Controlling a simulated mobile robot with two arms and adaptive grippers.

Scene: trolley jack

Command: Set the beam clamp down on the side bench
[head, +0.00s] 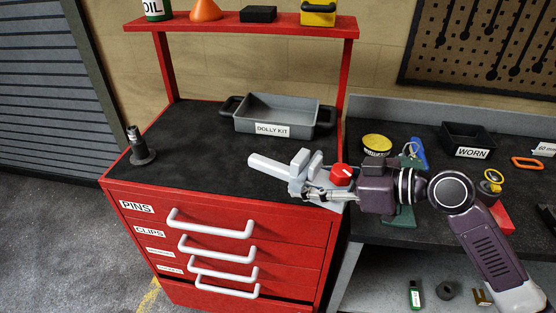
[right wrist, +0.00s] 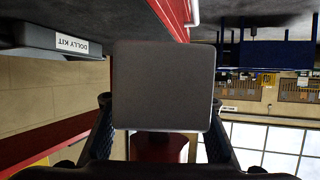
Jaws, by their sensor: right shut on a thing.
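The beam clamp (head: 268,169) is a light grey bar with upright jaws and a red knob (head: 341,174). My right gripper (head: 318,194), on the purple arm coming from the right, is shut on it. It is held in the air over the right front part of the red drawer cabinet. In the right wrist view a broad grey face of the clamp (right wrist: 163,85) fills the middle between the dark fingers and hides much behind it. The side bench (head: 430,236), dark-topped, stands at the right and is partly hidden by my arm. My left gripper is not in view.
The red cabinet's black top (head: 200,135) carries the grey DOLLY KIT tray (head: 272,112) and a dark post (head: 138,148). On the bench are a yellow tin (head: 377,143), a blue tool (head: 415,153), the WORN tray (head: 468,140) and an orange ring (head: 527,163).

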